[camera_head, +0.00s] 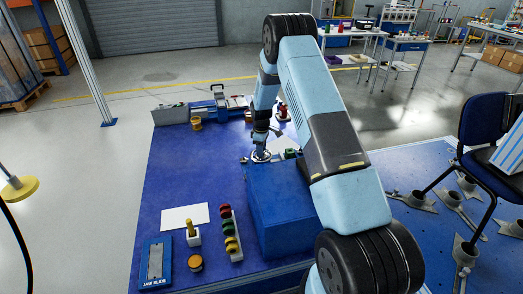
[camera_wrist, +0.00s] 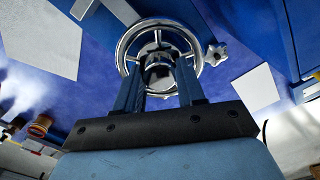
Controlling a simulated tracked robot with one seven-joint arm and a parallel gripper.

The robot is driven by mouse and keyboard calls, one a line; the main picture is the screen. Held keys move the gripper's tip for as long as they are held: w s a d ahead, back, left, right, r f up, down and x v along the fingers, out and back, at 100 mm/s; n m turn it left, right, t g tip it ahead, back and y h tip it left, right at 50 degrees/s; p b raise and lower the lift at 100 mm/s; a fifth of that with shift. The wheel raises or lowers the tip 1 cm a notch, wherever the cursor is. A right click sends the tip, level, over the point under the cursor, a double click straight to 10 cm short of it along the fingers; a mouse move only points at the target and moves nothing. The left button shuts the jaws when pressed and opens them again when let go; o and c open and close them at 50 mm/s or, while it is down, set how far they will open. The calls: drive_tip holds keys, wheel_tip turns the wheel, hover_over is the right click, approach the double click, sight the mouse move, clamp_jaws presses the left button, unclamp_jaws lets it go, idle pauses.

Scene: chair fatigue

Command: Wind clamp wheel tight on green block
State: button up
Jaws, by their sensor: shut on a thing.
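The clamp wheel (camera_wrist: 197,46) is a shiny chrome handwheel with spokes and a dark hub, near the top middle of the wrist view. In the head view the wheel (camera_head: 261,156) shows small, low above the blue table. My gripper (camera_wrist: 160,75) is shut on the wheel's hub, with one finger on each side. A small green block (camera_head: 291,153) shows beside the wheel, partly hidden by my arm. I cannot tell whether the clamp touches it.
The large blue box (camera_head: 283,205) stands close in front of the wheel. A rack of coloured knobs (camera_head: 231,236), a yellow-handled tool (camera_head: 192,232) and a blue tray (camera_head: 155,262) lie at the front. A vise (camera_head: 220,101) stands at the back. The table's left middle is clear.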

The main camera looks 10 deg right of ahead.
drive_tip(key=m, duration=0.5)
drive_tip(key=shift+w+r+m, duration=0.1)
drive_tip(key=shift+w+m, duration=0.05)
drive_tip(key=shift+m, duration=0.15)
drive_tip(key=m, duration=1)
drive_tip(key=shift+m, duration=0.4)
drive_tip(key=m, duration=0.5)
drive_tip(key=shift+m, duration=0.3)
drive_tip(key=m, duration=1)
drive_tip(key=shift+m, duration=0.4)
drive_tip(key=m, duration=0.5)
drive_tip(key=shift+m, duration=2.4)
